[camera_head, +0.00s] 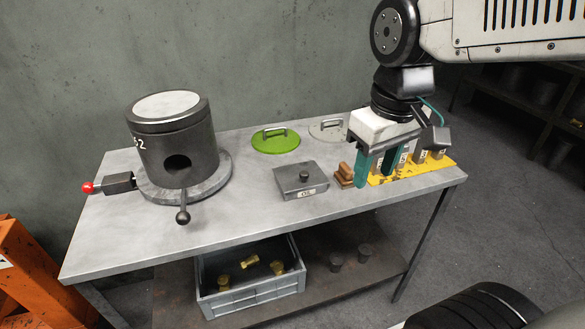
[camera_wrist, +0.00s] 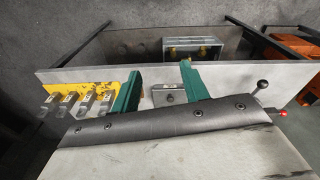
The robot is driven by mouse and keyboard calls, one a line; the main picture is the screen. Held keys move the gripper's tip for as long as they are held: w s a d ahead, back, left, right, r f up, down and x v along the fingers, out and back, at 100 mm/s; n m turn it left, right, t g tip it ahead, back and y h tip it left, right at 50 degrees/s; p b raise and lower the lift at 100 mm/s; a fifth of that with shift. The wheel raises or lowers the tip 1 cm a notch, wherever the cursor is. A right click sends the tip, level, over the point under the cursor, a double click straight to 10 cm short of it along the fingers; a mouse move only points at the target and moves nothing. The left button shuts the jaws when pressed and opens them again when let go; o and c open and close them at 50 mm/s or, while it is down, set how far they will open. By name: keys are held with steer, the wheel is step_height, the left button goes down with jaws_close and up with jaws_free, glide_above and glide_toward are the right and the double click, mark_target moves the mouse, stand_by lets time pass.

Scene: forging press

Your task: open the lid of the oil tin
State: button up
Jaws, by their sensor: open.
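In the wrist view the tin (camera_wrist: 168,96) shows between the two green fingers, partly cut off below by a dark bar. My gripper (camera_head: 374,178) is open and empty, its green fingers pointing down to the right of the tin, apart from it. It also shows in the wrist view (camera_wrist: 160,70).
A wooden block (camera_head: 345,175) stands between the tin and my fingers. A yellow rack (camera_head: 440,164) with metal pieces is at right. A green lid (camera_head: 276,143) lies behind the tin. A dark cylindrical press (camera_head: 175,150) with levers stands left. A crate (camera_head: 250,295) sits below.

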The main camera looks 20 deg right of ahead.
steer(key=w+a+f+n, duration=0.15)
steer(key=w+n, duration=0.25)
steer(key=w, duration=0.9)
steer(key=n+g, duration=0.1)
steer(key=n, duration=0.2)
glide_above(304, 173)
step_height(304, 173, down, 7)
steer(key=shift+s+f, duration=0.15)
steer(key=shift+w+f, duration=0.2)
steer(key=shift+f, duration=0.15)
step_height(304, 173, down, 7)
steer(key=shift+f, duration=0.2)
jaws_close()
